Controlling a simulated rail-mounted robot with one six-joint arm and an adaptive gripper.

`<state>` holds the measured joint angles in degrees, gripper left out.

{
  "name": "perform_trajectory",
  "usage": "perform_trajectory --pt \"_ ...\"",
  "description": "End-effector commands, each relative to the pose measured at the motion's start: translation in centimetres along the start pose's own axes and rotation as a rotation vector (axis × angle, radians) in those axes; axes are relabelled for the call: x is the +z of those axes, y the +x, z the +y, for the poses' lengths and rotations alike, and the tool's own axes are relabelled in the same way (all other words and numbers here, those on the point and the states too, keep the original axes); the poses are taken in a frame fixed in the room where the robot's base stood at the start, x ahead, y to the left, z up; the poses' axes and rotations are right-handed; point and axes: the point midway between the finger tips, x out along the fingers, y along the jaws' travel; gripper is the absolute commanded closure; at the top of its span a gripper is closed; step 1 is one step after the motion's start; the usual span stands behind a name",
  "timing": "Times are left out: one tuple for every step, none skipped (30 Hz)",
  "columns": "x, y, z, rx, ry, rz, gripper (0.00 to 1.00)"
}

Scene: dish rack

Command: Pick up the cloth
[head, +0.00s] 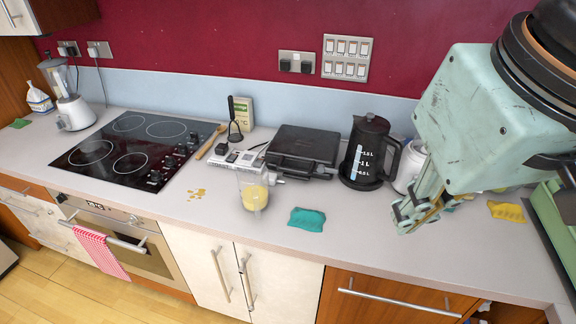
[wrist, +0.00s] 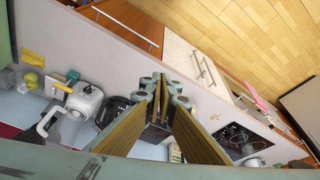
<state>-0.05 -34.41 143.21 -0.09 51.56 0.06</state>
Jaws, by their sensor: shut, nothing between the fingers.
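Several cloths are in view in the head view. A teal cloth (head: 307,218) lies crumpled near the counter's front edge, right of the measuring jug. A yellow cloth (head: 506,212) lies on the right side of the counter; it also shows at the left of the wrist view (wrist: 32,57). A small green cloth (head: 20,123) lies at the far left. A red-checked towel (head: 101,251) hangs on the oven handle. My gripper (head: 407,215) is shut and empty, between the teal and yellow cloths. It also shows in the wrist view (wrist: 163,88), pointing down.
A black kettle (head: 369,153) and a white kettle (head: 408,168), partly hidden by my arm, stand close to my gripper. A jug of yellow liquid (head: 254,192) stands left of the teal cloth. A black grill (head: 301,148) and hob (head: 135,147) lie further left.

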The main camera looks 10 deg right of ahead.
Motion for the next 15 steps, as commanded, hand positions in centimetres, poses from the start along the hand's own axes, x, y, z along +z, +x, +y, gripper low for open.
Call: perform_trajectory --pt "0.0 0.0 0.0 0.0 0.0 0.0 0.98" --pt "0.0 0.0 0.0 0.0 0.0 0.0 0.95" --pt "0.0 0.0 0.0 0.0 0.0 0.0 0.92" --pt "0.0 0.0 0.0 0.0 0.0 0.0 0.89" --pt "0.0 0.0 0.0 0.0 0.0 0.0 0.86" --pt "0.0 0.0 0.0 0.0 0.0 0.0 0.83" --pt "0.0 0.0 0.0 0.0 0.0 0.0 0.8" --pt "0.0 0.0 0.0 0.0 0.0 0.0 0.77" --pt "0.0 0.0 0.0 0.0 0.0 0.0 0.74" --pt "0.0 0.0 0.0 0.0 0.0 0.0 0.71" --pt "0.0 0.0 0.0 0.0 0.0 0.0 0.68" --pt "0.0 0.0 0.0 0.0 0.0 0.0 0.65" --pt "0.0 0.0 0.0 0.0 0.0 0.0 0.62" --pt "0.0 0.0 0.0 0.0 0.0 0.0 0.59" --pt "0.0 0.0 0.0 0.0 0.0 0.0 0.55"
